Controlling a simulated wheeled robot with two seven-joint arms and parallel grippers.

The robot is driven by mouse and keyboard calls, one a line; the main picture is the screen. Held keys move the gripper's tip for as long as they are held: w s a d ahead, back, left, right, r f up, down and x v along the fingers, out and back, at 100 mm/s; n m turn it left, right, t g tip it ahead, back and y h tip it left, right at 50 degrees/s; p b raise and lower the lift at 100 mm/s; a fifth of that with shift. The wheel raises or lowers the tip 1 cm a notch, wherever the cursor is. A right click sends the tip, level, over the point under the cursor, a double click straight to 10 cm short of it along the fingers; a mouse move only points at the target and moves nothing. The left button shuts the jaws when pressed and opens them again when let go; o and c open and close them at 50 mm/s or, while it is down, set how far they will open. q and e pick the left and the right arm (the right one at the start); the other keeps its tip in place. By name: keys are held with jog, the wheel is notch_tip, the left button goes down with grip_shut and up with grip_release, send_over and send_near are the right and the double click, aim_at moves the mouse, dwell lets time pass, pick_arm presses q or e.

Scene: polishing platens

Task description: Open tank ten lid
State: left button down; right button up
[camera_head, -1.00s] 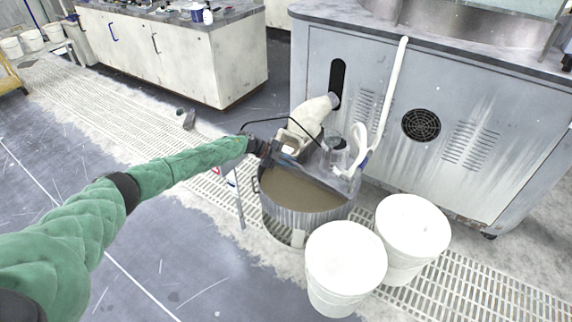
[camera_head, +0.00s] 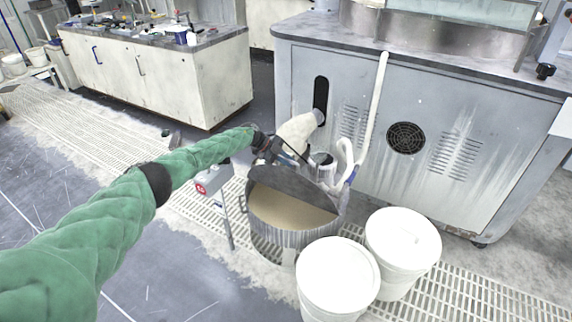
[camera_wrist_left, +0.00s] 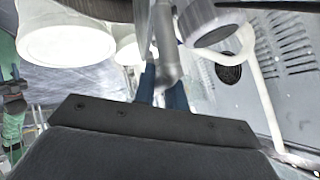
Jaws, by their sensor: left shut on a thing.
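The tank (camera_head: 300,239) is a round, ribbed metal tub with tan liquid (camera_head: 283,210) showing in its front part. Its dark grey lid panel (camera_head: 290,184) shows above the liquid at the back left. It looks tilted up, but its exact angle is hard to tell. My left gripper (camera_head: 279,152) is at the panel's upper edge. In the left wrist view, the blue fingertips (camera_wrist_left: 163,88) are closed around a thin grey metal piece (camera_wrist_left: 165,48), apparently the lid's handle or edge. The grip is partly hidden by the gripper body. My right gripper is not in view.
Two white lidded buckets (camera_head: 338,275) (camera_head: 402,241) stand at the tank's front right. A pale pump hose (camera_head: 298,131) and the grey machine cabinet (camera_head: 450,120) are close behind. A grey box on a post (camera_head: 214,179) stands left of the tank. Floor at the left is open.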

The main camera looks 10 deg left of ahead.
pick_arm(q)
jog(key=c, duration=1.5)
grip_release()
jog(key=shift+o, duration=0.2)
jog(key=shift+a, duration=0.1)
jog(key=v, duration=0.7)
jog(key=shift+a+r, duration=0.25)
